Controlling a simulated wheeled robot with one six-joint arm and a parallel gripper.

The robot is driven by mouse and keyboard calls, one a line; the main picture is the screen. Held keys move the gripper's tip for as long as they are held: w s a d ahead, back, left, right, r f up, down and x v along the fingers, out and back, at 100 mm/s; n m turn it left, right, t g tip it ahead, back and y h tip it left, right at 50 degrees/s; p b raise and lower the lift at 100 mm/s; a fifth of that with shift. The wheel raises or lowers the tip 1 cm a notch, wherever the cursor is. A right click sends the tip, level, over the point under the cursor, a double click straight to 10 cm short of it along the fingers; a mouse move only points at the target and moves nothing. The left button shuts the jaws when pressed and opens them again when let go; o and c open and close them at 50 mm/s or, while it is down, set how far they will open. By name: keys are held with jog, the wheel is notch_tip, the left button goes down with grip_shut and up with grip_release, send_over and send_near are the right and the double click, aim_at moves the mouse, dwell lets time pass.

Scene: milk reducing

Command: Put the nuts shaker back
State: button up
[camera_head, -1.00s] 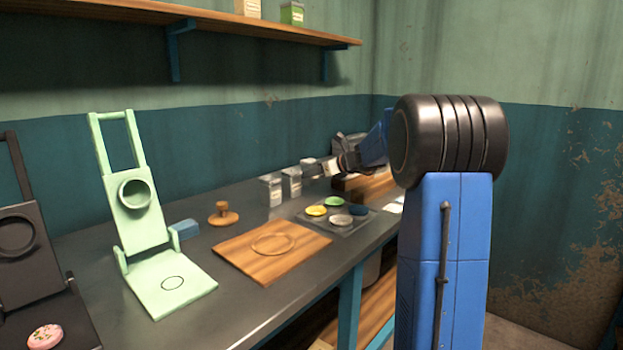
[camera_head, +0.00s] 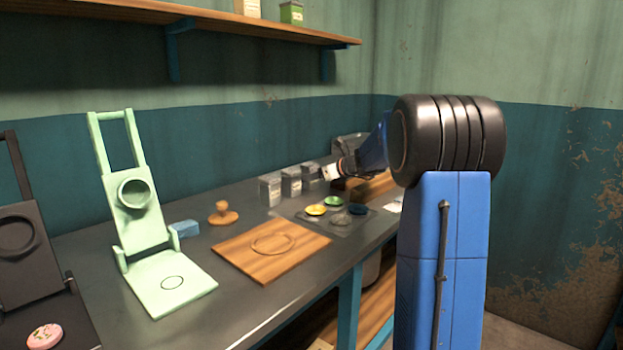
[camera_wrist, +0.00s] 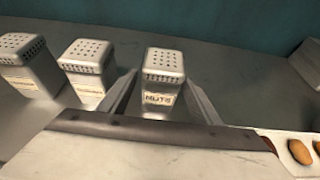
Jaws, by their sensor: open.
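The nuts shaker (camera_wrist: 162,84) is a grey metal box with a perforated lid and a label reading "NUTS". It stands upright on the counter at the right end of a row of similar shakers. It also shows in the head view (camera_head: 310,176). My gripper (camera_head: 328,173) is open, just to the right of the shaker in the head view. In the wrist view my gripper's fingers (camera_wrist: 160,104) lie on either side of the shaker's lower part, apart from it as far as I can see. The shaker's base is partly hidden by the gripper body.
Two more shakers (camera_wrist: 88,71) (camera_wrist: 32,66) stand close on the left. A tray (camera_head: 305,221) with coloured round pieces lies in front. A wooden board (camera_head: 235,256), a wooden stamp (camera_head: 222,214) and a green press (camera_head: 140,215) are further left. The wall is close behind.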

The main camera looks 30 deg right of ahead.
jog(key=v, duration=1.1)
jog(key=shift+s+r, duration=0.15)
jog(key=shift+s, duration=0.2)
jog(key=shift+s+d, duration=0.1)
